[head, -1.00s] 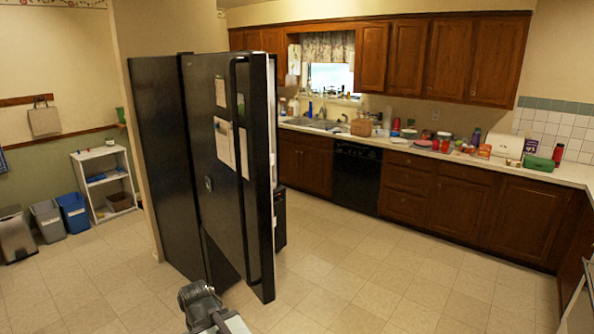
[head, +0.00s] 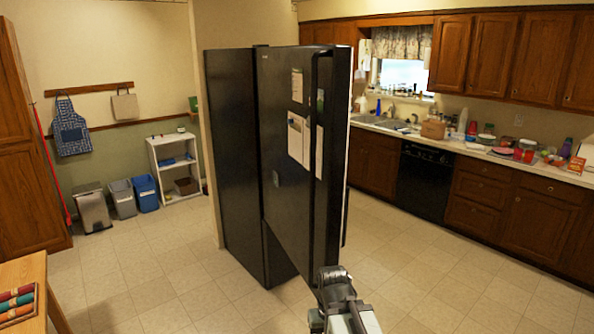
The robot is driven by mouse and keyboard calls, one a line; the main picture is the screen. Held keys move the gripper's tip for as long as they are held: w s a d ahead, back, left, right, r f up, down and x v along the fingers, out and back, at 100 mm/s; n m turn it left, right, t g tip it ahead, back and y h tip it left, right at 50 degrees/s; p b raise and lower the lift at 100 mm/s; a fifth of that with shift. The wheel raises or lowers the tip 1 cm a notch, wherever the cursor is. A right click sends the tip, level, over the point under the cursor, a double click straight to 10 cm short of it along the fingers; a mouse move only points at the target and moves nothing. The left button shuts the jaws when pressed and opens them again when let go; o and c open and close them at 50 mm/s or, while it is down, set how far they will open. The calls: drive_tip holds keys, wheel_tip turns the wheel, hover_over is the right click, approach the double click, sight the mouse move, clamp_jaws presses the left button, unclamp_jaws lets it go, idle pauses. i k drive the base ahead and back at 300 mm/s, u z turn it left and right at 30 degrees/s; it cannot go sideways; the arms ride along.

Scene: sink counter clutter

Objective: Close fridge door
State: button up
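The black fridge (head: 232,165) stands in the middle of the head view against a wall end. Its black door (head: 285,205) is swung open towards me, with papers and a long vertical handle (head: 318,110) on its outer face. The door hides most of the fridge's inside. My gripper (head: 335,285) is at the bottom centre, in front of the door's lower free edge in the picture. I cannot tell whether it touches the door. Its fingers are not clear enough to show whether they are open or shut.
A wooden table (head: 25,272) with a tray of coloured rolls is at the lower left. Bins (head: 122,198) and a white shelf (head: 175,170) stand by the left wall. The cluttered counter and dishwasher (head: 423,183) line the right. The tiled floor (head: 165,280) between is clear.

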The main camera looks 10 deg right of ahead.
sight(306, 213)
drive_tip(key=i, duration=0.9)
drive_tip(key=u, duration=0.05)
